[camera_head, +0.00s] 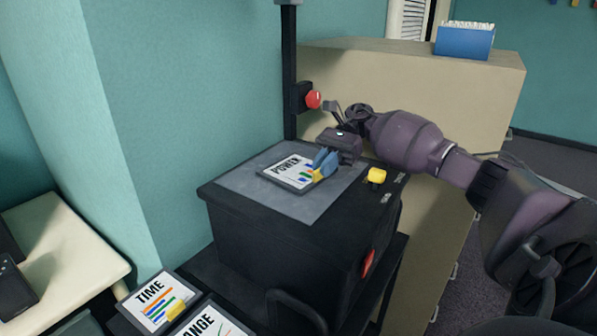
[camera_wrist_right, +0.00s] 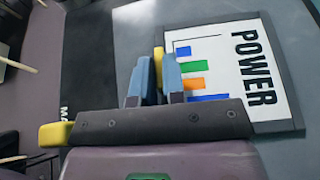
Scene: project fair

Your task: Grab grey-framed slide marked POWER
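The grey-framed slide marked POWER (camera_head: 290,171) lies on the grey top plate of a black box-shaped machine (camera_head: 290,255). It has a white face with coloured bars and also fills the right of the right wrist view (camera_wrist_right: 262,65). My right gripper (camera_head: 323,168) reaches in from the right, at the slide's near right edge. Its blue fingers (camera_wrist_right: 158,70) are close together with the slide's yellow tab between them, apparently shut on it. The fingers hide most of the tab. My left gripper is not in view.
A yellow knob (camera_head: 376,175) sits on the machine's top, right of the slide. A red button (camera_head: 313,99) is on the post behind. A TIME slide (camera_head: 155,298) and a partly cut-off second slide (camera_head: 213,325) lie lower left. A beige cabinet (camera_head: 480,75) stands behind my arm.

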